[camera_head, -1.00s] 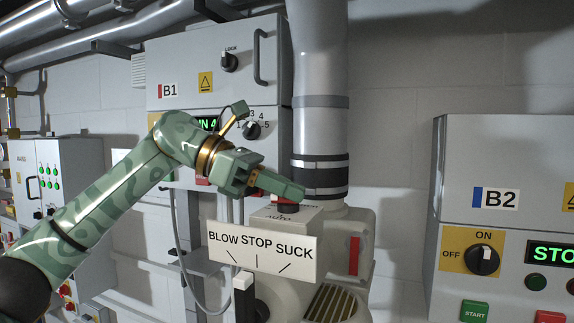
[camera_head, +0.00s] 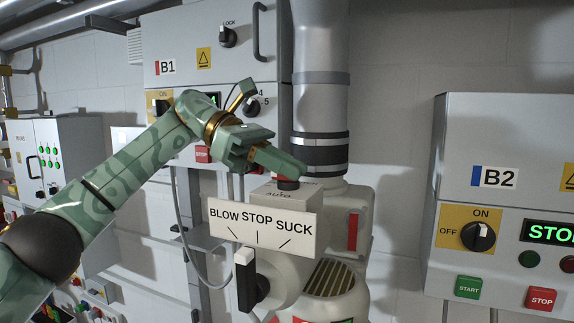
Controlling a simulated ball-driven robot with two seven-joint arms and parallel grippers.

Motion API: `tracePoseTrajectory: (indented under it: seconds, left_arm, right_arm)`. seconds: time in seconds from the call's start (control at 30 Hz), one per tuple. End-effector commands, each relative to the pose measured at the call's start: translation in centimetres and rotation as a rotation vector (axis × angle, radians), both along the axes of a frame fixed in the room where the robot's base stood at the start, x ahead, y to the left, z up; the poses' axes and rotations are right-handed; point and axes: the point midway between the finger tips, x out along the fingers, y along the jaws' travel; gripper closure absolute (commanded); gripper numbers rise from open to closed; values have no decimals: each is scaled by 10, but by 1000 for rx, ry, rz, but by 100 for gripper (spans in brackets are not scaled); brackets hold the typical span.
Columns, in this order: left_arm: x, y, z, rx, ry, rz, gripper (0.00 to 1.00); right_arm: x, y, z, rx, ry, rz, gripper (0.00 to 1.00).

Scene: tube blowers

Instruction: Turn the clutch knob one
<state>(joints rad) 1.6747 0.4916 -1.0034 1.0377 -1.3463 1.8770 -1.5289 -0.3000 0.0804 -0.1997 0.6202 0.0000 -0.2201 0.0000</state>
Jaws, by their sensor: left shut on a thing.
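The clutch knob (camera_head: 287,185), dark with a red part, stands on top of the beige blower's box, by the AUTO label (camera_head: 278,194). My left gripper (camera_head: 284,169) comes in from the left, and its green fingers are shut on the knob from above. The fingers hide most of the knob, so its pointing direction cannot be told. My right gripper is not in view.
The BLOW STOP SUCK plate (camera_head: 262,220) and a black lever with a white top (camera_head: 247,280) are below the knob. A thick grey pipe (camera_head: 320,110) rises just behind it. Cabinet B1 (camera_head: 205,70) is behind my arm; cabinet B2 (camera_head: 500,140) is at right.

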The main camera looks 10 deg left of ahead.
Motion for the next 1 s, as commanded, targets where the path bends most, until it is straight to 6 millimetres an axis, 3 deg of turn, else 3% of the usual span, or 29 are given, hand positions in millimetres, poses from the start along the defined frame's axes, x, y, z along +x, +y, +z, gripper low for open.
tracePoseTrajectory:
  seconds: [0.07, 0.1, 0.13, 0.17, 0.43, 0.57, 0.83, 1.0]
  left_arm:
    - [0, 1, 2, -2, -3, 3, 100]
    - [0, 1, 2, -2, -3, 3, 74]
    - [0, 1, 2, -2, -3, 3, 66]
    - [0, 1, 1, -1, -2, 3, 64]
    - [0, 1, 1, 0, -1, 2, 64]
    - [3, 10, 4, 0, -1, 5, 64]
    - [15, 71, 32, -3, 0, 12, 64]
    - [20, 93, 37, 7, 6, 0, 64]
  right_arm:
    - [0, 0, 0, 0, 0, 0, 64]
    - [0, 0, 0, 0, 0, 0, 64]
    - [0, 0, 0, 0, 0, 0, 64]
    - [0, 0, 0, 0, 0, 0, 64]
    - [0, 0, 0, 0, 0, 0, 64]
    - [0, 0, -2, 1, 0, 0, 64]
    - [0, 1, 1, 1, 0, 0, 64]
    - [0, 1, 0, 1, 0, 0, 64]
